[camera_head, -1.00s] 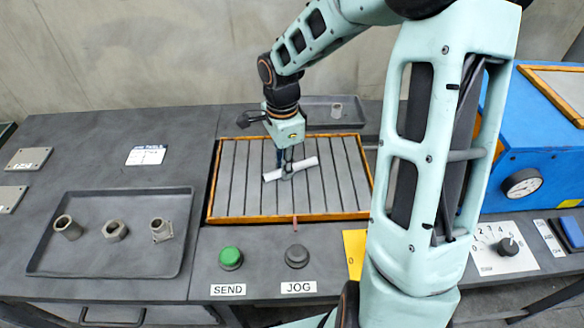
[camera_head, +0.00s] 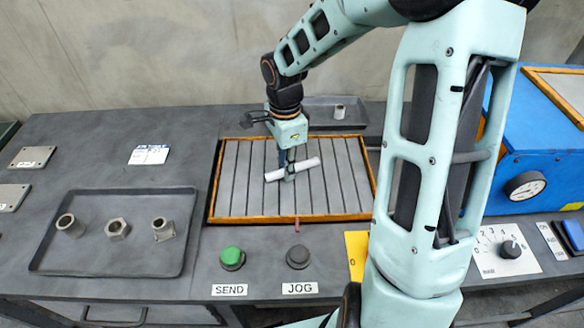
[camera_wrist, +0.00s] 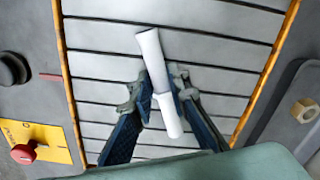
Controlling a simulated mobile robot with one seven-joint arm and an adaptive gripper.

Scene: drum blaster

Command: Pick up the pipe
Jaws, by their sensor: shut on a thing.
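The pipe (camera_head: 306,165) is a light grey-white tube lying slantwise over the slatted, orange-edged conveyor panel (camera_head: 230,208). My gripper (camera_head: 288,174) points down over the panel and is shut around the pipe near its middle. In the wrist view, the pipe (camera_wrist: 152,62) runs between the two fingertips of my gripper (camera_wrist: 158,98), with both ends sticking out past them. I cannot tell whether the pipe still touches the slats.
A dark tray (camera_head: 60,258) with several metal fittings stands at left. A smaller tray (camera_head: 318,113) with one fitting is behind the panel. A green SEND button (camera_head: 232,257) and dark JOG button (camera_head: 299,256) sit in front. A blue machine (camera_head: 540,160) stands at right.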

